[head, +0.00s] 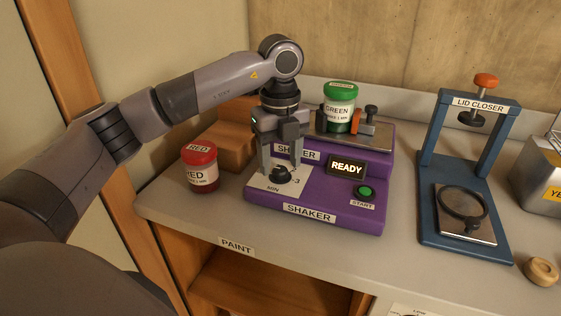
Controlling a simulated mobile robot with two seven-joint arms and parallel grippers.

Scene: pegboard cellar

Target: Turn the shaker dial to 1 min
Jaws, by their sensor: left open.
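The purple shaker (330,209) stands on the bench. Its black dial (281,175) sits on a white plate marked MIN, with a 3 visible at its right; the other marks are partly hidden and the dial's setting cannot be read. The display (346,168) reads READY. A green START button (364,192) is at the right. My left gripper (282,168) points down over the dial, open, its fingers on either side of it; whether they touch it I cannot tell. A green-lidded jar (340,112) stands on the shaker's platform beside an orange-and-black clamp. My right gripper is not in view.
A red-lidded jar (200,169) stands left of the shaker, near a wooden stepped block (231,148). A blue lid closer (468,256) stands to the right. The bench front is clear.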

